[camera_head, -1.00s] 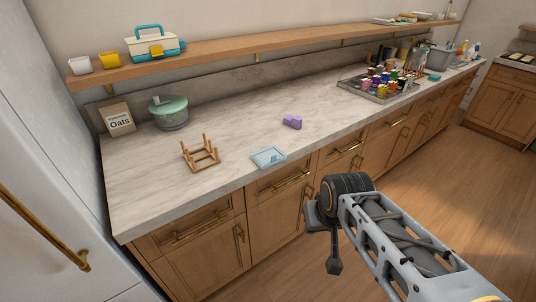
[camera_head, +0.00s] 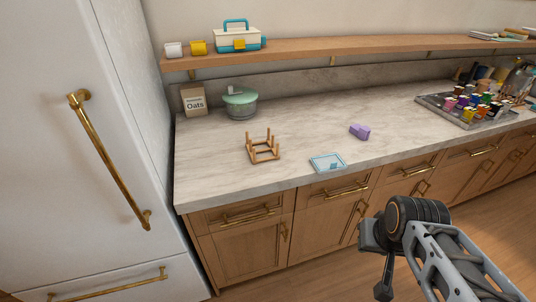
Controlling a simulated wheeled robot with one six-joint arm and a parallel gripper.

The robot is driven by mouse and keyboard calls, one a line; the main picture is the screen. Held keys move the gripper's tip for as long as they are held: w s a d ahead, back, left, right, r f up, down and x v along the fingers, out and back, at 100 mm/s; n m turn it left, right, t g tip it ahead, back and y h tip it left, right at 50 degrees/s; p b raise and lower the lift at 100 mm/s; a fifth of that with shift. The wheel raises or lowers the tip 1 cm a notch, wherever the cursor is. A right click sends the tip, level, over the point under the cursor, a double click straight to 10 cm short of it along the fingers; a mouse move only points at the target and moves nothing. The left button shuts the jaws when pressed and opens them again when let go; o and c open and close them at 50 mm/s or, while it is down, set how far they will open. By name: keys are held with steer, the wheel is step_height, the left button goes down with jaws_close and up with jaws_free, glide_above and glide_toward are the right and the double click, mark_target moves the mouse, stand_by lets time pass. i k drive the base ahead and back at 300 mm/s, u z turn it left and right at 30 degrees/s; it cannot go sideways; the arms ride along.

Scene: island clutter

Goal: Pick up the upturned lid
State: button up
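A light-blue, clear, shallow rectangular piece (camera_head: 328,163), which looks like the upturned lid, lies flat near the front edge of the marble counter. My arm comes in from the lower right, in front of the cabinets. My gripper (camera_head: 384,290) shows dark and small at the arm's end, pointing down, below counter height and to the right of the lid, well apart from it. Its fingers are too small to tell open from shut.
A wooden peg rack (camera_head: 263,149) stands left of the lid, and a purple block (camera_head: 359,131) lies behind it to the right. A green-lidded bowl (camera_head: 240,103) and oats box (camera_head: 194,101) stand at the back. A tray of cups (camera_head: 462,117) is at right. A shelf (camera_head: 350,46) overhangs.

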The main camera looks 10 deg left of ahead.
mark_target(323, 162)
steer(key=z, duration=1.85)
steer(key=i, duration=0.85)
steer(key=u, duration=2.8)
